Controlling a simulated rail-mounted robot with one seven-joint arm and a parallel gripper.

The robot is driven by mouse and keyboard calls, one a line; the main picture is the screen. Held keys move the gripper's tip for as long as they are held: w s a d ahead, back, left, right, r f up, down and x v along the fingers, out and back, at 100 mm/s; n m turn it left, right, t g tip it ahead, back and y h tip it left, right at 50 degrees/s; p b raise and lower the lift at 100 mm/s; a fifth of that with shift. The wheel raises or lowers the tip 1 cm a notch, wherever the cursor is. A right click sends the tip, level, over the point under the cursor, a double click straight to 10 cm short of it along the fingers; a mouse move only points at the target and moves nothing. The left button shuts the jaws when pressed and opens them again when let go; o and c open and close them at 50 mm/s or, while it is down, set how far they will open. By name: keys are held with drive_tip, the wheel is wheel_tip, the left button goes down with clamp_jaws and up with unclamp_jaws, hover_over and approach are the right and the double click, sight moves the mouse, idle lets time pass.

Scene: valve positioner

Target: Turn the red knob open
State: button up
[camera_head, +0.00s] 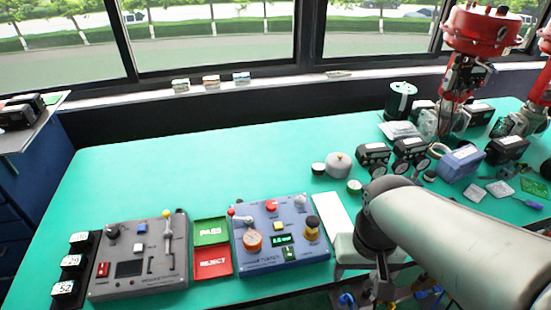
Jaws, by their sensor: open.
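The blue control panel (283,262) lies near the front of the green bench. It carries an orange-red round knob (252,240) at its left, a red button-like knob (271,205) at the top, and a small red ball tip (231,212) at the left edge. I cannot tell which of these is the named red knob, nor its turn position. My gripper (384,290) hangs at the front edge, right of the panel and apart from it. It points down and looks empty; its fingertips are small and partly unclear.
A grey panel (138,262) with a yellow-tipped lever stands left, beside green PASS (211,231) and red REJECT (213,262) plates. A white card (333,216) lies right of the blue panel. Gauges and red-topped valves (480,28) crowd the right. The bench's back left is clear.

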drive_tip(key=w+a+r+m+p, duration=0.1)
drive_tip(key=w+a+r+m, duration=0.15)
drive_tip(key=w, duration=0.55)
drive_tip(key=w+a+r+m, duration=0.2)
drive_tip(key=w+a+r, duration=0.15)
drive_tip(key=w, duration=0.45)
drive_tip(key=m+p, duration=0.1)
drive_tip(key=m, duration=0.3)
hover_over(272, 204)
wheel_tip(272, 204, down, 2)
wheel_tip(272, 204, down, 17)
drive_tip(key=shift+f+p, duration=0.1)
drive_tip(key=shift+p, duration=0.8)
drive_tip(key=c, duration=1)
